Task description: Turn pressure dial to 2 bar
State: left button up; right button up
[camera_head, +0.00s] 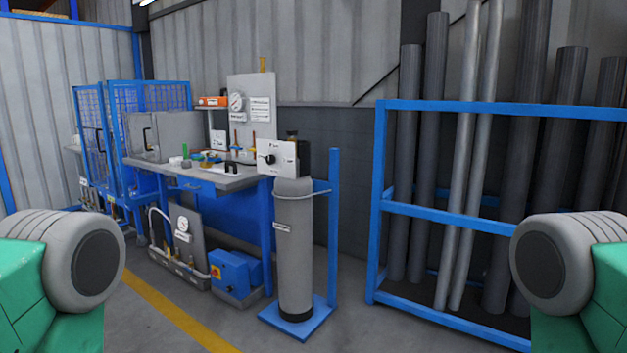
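A white control box with a black dial (269,159) sits on top of a grey gas cylinder (295,245). The cylinder stands upright on a blue base with a blue post beside it. The dial's markings are too small to read. A round white pressure gauge (237,101) is on the grey panel above the workbench. A second round gauge (183,225) is on a low panel near the floor. Green and grey parts of my arms show at the lower left and lower right edges. Neither gripper is in view.
A blue workbench (225,183) with small items stands behind the cylinder to the left. A blue rack (437,213) of grey pipes fills the right. A blue box (234,270) sits on the floor. The floor in front of the cylinder is clear.

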aim_at(270, 159)
jog(key=i+l+u, duration=0.1)
jog(key=i, duration=0.2)
jog(key=i+l, duration=0.1)
jog(key=i, duration=0.25)
jog(key=i+j+z, duration=0.2)
jog(key=z, duration=0.25)
jog(key=i+j+z, duration=0.45)
jog(key=k+l, duration=0.05)
jog(key=l, duration=0.05)
